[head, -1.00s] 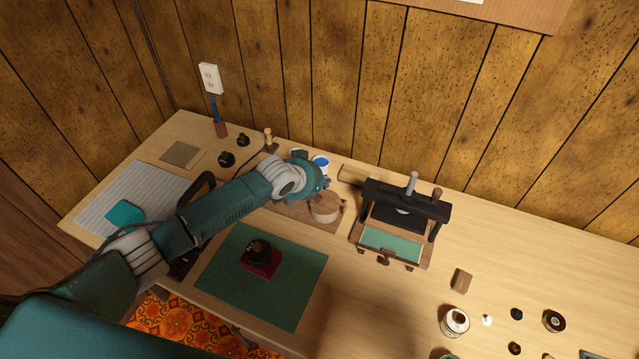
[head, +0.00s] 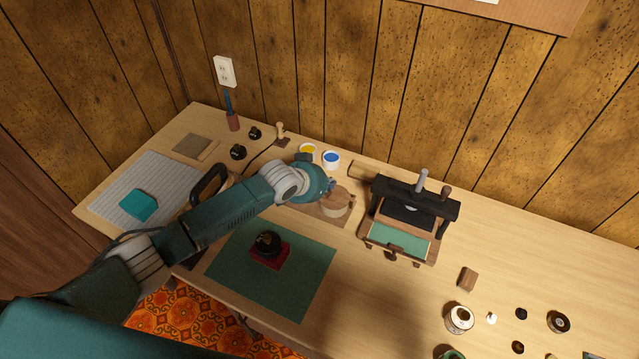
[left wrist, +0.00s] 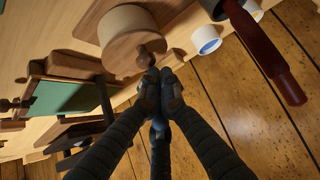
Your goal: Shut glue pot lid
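The glue pot (head: 334,209) looks like the pale round pot with a brown wooden lid (head: 341,195), standing on a wooden board right of my left gripper (head: 331,187). In the left wrist view the pot's pale side (left wrist: 122,22), the round wooden lid (left wrist: 125,52) and its small knob (left wrist: 147,58) show. The two dark fingers of my left gripper (left wrist: 160,82) are close together there, with their tips right at the knob. I see no clear grip on it. Whether the lid sits flat is unclear. My right gripper is not in view.
White tubs with blue (head: 331,158) and yellow (head: 307,148) contents stand behind the pot. A black press (head: 413,205) stands to its right. A green mat (head: 290,285) lies in front.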

